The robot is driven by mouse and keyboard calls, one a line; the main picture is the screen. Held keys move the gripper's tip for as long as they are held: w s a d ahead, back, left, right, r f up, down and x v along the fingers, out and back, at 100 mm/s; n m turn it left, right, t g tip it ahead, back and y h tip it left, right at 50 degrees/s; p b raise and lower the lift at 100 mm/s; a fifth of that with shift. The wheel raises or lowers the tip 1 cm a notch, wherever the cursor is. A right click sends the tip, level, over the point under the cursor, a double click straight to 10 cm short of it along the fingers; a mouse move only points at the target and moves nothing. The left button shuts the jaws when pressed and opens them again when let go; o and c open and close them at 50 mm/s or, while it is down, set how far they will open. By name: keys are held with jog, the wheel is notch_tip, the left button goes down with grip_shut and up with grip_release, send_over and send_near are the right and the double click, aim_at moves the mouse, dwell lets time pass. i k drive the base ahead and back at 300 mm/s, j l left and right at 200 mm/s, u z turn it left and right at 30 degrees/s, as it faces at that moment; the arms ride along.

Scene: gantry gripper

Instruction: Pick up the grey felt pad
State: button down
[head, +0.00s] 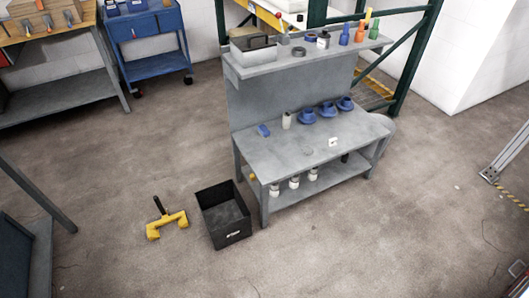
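A grey workbench (272,153) with a raised back shelf stands near the middle of the head view. A faint, flat, roundish grey patch (307,151) lies on its worktop, left of a small white item (333,142). It may be the grey felt pad, but it is too small and too close in colour to the bench to be sure. My gripper does not show in this view, so its state and distance from the bench are hidden.
Blue holders (327,110), a pale cylinder (286,120) and a blue block (263,130) stand on the worktop. A black bin (223,233) and a yellow tool (167,224) are on the floor at its left. The floor in front is mostly clear.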

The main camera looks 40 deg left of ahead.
aim_at(306, 149)
jog(key=u, duration=1.3)
jog(key=z, duration=2.5)
jog(key=u, duration=2.5)
jog(key=i+l+u, duration=0.25)
jog(key=i, duration=0.35)
jog(key=i+l+u, duration=0.25)
jog(key=i+l, duration=0.3)
